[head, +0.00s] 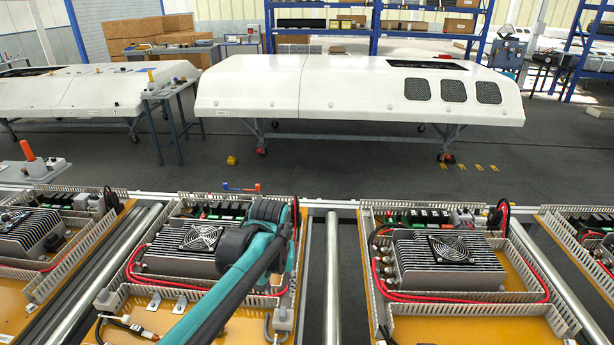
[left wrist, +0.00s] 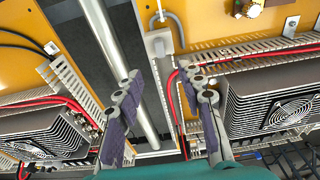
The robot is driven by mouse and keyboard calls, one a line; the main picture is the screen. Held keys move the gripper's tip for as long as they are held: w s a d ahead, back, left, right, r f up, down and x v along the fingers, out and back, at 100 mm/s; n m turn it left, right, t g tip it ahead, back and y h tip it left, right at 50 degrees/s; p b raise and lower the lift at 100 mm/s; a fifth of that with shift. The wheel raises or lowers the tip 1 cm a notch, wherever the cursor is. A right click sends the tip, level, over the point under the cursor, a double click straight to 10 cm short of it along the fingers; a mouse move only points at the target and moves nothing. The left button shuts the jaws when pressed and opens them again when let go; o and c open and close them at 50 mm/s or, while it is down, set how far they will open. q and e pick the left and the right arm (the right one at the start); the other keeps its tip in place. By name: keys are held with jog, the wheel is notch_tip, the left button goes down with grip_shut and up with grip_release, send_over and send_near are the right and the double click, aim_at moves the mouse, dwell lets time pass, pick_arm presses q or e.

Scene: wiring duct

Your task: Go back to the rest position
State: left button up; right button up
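My left gripper (left wrist: 160,88) is open in the left wrist view, its two purple-padded fingers apart with nothing between them. It hangs over the side edge of an orange panel (left wrist: 94,25), near a slotted grey wiring duct (left wrist: 270,48) and a red cable. I cannot tell whether a finger touches them. In the head view my teal left arm reaches across the middle-left panel (head: 130,305) and hides part of its duct; the fingers are hidden there. My right gripper is in neither view.
Several orange panels with finned units, such as the one at the right (head: 450,262), stand in a row. Steel rollers (head: 332,280) run between them. White shells on stands (head: 350,90) and blue shelving (head: 370,30) are beyond. The floor between is mostly open.

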pick_arm(q)
jog(key=s+a+t, duration=0.2)
jog(key=s+a, duration=0.1)
jog(key=s, duration=0.5)
jog(key=s+a+f+t, duration=0.1)
jog(key=s+a+t, duration=0.2)
jog(key=s, duration=0.5)
jog(key=shift+a+t, duration=0.3)
jog(key=shift+a, duration=0.2)
jog(key=shift+f, duration=0.1)
